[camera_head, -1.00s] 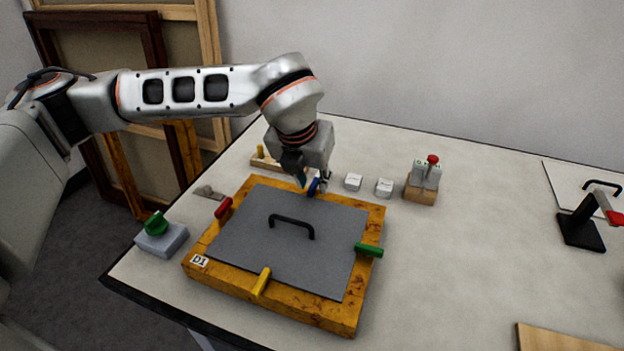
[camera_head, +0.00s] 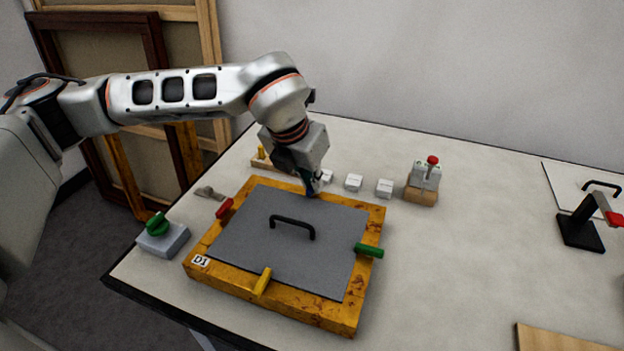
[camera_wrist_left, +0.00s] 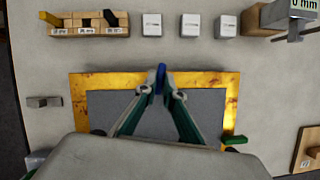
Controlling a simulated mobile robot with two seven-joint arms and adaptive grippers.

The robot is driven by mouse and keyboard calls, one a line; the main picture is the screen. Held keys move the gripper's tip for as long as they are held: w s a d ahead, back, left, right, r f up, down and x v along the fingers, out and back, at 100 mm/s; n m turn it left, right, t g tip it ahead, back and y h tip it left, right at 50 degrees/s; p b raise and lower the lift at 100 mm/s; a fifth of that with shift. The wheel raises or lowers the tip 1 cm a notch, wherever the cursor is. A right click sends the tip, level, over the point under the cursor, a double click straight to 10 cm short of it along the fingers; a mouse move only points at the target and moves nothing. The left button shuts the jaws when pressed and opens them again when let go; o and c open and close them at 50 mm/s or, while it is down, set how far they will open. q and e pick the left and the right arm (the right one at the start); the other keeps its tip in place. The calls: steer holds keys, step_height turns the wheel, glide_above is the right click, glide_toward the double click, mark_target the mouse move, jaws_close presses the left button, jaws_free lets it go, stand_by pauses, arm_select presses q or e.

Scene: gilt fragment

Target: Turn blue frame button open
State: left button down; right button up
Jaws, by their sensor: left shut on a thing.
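The wooden frame (camera_head: 345,318) marked D1 lies on the table with a grey panel (camera_head: 270,262) and a black handle in it. The blue frame button (camera_wrist_left: 160,78) sits at the middle of the frame's far edge. My left gripper (camera_wrist_left: 160,92) is shut on it; in the head view the gripper (camera_head: 312,186) largely hides the button. A red button (camera_head: 224,208) is on the left edge, a green one (camera_head: 368,250) on the right edge and a yellow one (camera_head: 262,281) on the near edge. My right gripper is not in view.
Small white blocks (camera_head: 353,182) and a wooden block with a red-topped gauge (camera_head: 426,182) stand behind the frame. A green knob on a grey box (camera_head: 160,236) is at the left table edge.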

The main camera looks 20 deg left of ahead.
arm_select(q)
steer(key=m+h, duration=0.1)
steer(key=m, duration=0.1)
steer(key=m+p, duration=0.1)
steer(key=m, duration=0.1)
steer(key=shift+w+a+r+h, duration=0.1)
steer(key=shift+a+h, duration=0.1)
steer(key=shift+h, duration=0.2)
steer(key=m+g, duration=0.1)
steer(key=m, duration=0.2)
steer(key=shift+w+a+h+p, duration=0.1)
steer(key=shift+h+p, duration=0.25)
steer(key=shift+h, duration=0.05)
steer(key=shift+r+m+g+p, duration=0.1)
steer(key=shift+m+g+p, duration=0.25)
steer(key=shift+m, duration=0.65)
steer(key=m+g+p, duration=0.1)
steer(key=m, duration=0.1)
steer(key=shift+w+m+h, duration=0.15)
steer(key=shift+m+h, duration=0.15)
steer(key=shift+h, duration=0.1)
steer(key=shift+w+m+g+p, duration=0.1)
steer(key=shift+m+g+p, duration=0.3)
steer(key=shift+m, duration=0.7)
steer(key=shift+m+g, duration=0.45)
steer(key=shift+m, duration=0.55)
